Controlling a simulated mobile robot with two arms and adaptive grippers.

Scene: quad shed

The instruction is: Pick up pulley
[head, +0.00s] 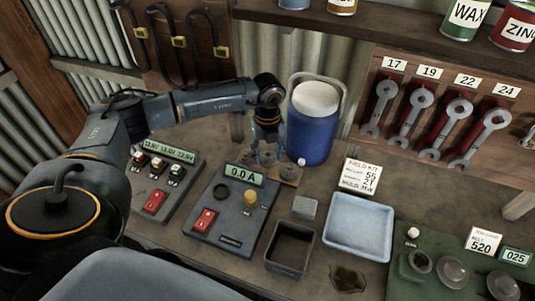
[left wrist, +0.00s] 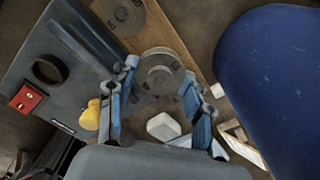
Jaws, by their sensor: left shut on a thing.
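The pulley is a grey round disc with a raised hub (left wrist: 160,72); it shows in the left wrist view between my left gripper's fingers. My left gripper (head: 266,160) is shut on the pulley, low over the wooden board (left wrist: 192,48) behind the grey meter box. In the left wrist view the blue fingers (left wrist: 160,82) stand on either side of the disc. I cannot tell whether the pulley touches the board. Another flat grey disc with markings (left wrist: 126,14) lies on the same board. My right gripper is not in view.
A blue jug with a white lid (head: 311,125) stands close right of the gripper. The meter box reading 0.0 A (head: 238,220) is in front. A dark tray (head: 290,248), a pale blue tray (head: 357,227) and a green panel (head: 440,278) lie to the right. Wrenches (head: 420,105) hang behind.

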